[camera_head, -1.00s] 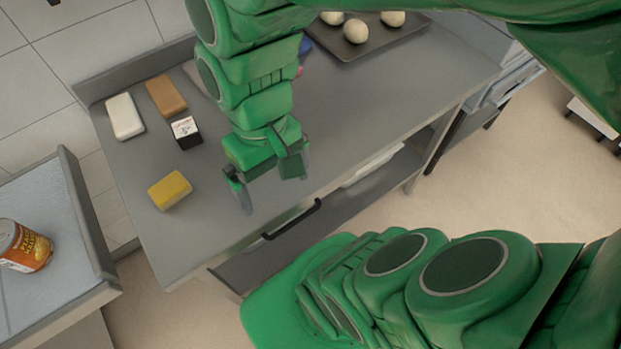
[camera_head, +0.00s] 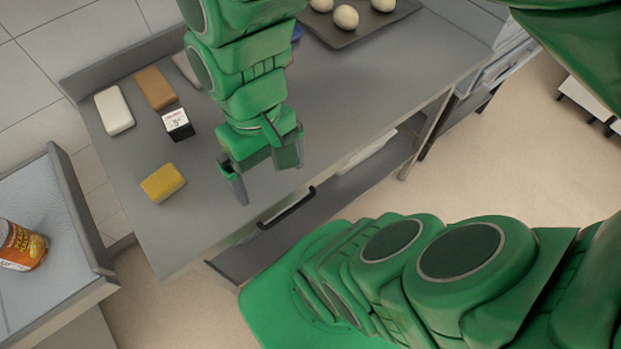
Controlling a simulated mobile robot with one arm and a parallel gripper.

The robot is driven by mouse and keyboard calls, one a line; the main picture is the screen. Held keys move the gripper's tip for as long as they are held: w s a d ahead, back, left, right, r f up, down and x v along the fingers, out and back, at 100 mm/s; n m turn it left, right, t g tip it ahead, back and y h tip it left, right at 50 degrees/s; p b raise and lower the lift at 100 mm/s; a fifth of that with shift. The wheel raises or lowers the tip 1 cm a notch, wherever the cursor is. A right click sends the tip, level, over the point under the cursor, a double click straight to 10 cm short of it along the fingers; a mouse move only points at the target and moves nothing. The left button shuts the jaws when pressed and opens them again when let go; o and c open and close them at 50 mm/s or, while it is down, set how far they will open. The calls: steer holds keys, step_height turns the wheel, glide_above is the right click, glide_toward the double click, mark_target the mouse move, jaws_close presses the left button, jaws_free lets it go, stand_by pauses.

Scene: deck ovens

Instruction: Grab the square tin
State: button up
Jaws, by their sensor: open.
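A small black box-shaped tin with a white printed top (camera_head: 178,123), which looks like the square tin, stands on the grey metal worktop (camera_head: 205,215). It is near the back left, beside a brown block. My gripper (camera_head: 268,177) points down over the worktop near its front edge, to the right of the tin and nearer the front. Its two fingers are apart with nothing between them. The tin is clear of the gripper and in plain view.
A yellow block (camera_head: 163,183) lies in front of the tin. White (camera_head: 114,110) and brown (camera_head: 156,88) blocks lie behind it. A tray (camera_head: 350,32) with dough balls is at the back right. A round can (camera_head: 22,246) lies on the left counter. A drawer handle (camera_head: 287,208) juts out in front.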

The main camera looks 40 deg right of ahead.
steer(key=shift+w+d+r+m+h, duration=0.1)
steer(key=shift+d+m+h, duration=0.2)
steer(key=shift+d, duration=0.6)
steer(key=shift+c, duration=0.6)
steer(key=m+y, duration=1.2)
steer(key=m, duration=0.2)
glide_above(179, 118)
steer(key=s, duration=0.7)
step_height(179, 118, down, 9)
steer(key=w+d+f+m+t, duration=0.1)
steer(key=w+d+f+m, duration=0.1)
steer(key=w+d+f+m+t, duration=0.1)
steer(key=w+d+f, duration=0.1)
steer(key=w+d+f+m+t+y, duration=0.1)
steer(key=w+d+m, duration=0.1)
steer(key=w, duration=0.1)
steer(key=shift+d+f+m+t, duration=0.2)
steer(key=shift+f+m+t, duration=0.1)
steer(key=shift+f, duration=0.1)
steer(key=shift+s+a+r+x, duration=0.1)
steer(key=shift+s+x, duration=0.05)
steer(key=shift+x, duration=1.1)
steer(key=shift+s+a+r+x, duration=0.1)
steer(key=shift+x, duration=1.2)
steer(key=shift+s+r+x, duration=0.15)
steer(key=shift+x, duration=1.1)
steer(key=c, duration=1.2)
